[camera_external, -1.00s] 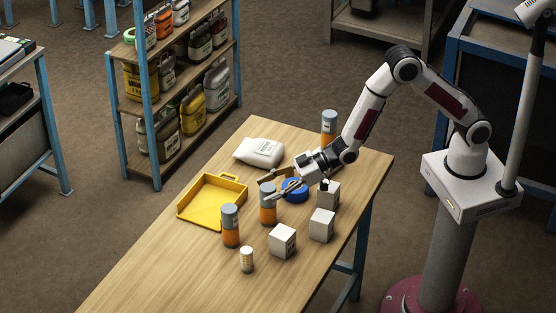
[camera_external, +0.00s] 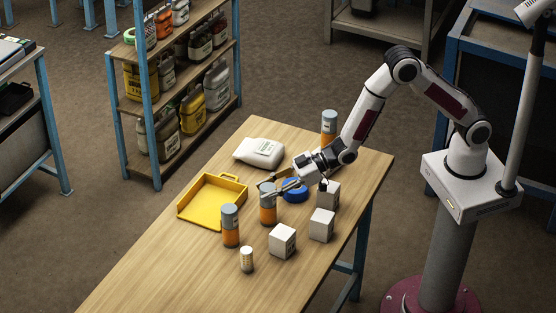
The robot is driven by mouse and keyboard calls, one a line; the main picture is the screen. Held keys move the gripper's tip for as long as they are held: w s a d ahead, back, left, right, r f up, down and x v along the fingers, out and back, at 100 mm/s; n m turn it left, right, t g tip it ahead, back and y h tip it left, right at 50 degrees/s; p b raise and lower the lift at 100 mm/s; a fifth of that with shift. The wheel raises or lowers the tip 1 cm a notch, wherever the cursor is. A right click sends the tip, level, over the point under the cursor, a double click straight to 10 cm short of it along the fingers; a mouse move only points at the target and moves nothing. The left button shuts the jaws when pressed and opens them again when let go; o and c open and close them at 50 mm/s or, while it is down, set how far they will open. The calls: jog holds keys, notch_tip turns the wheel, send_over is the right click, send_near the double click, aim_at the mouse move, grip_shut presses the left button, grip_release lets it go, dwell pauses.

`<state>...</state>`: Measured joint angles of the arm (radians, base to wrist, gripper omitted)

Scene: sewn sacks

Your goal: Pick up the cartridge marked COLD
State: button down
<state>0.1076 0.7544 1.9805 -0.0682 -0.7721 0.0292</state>
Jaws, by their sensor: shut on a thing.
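Three orange cartridges with grey tops stand upright on the wooden table. The third cartridge (camera_external: 329,124) stands at the back right, behind my wrist. The markings on them are too small to read, so I cannot tell which says COLD.
A yellow tray (camera_external: 183,212) lies to the left, with a white sack (camera_external: 259,152) behind it. A blue ring-shaped thing (camera_external: 297,195) sits right beside my gripper. White boxes (camera_external: 282,242) stand to the right, and a small pale cylinder (camera_external: 247,260) in front. The front left table is clear.

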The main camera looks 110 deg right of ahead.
jog(key=shift+r, duration=0.1)
jog(key=shift+r, duration=4.95)
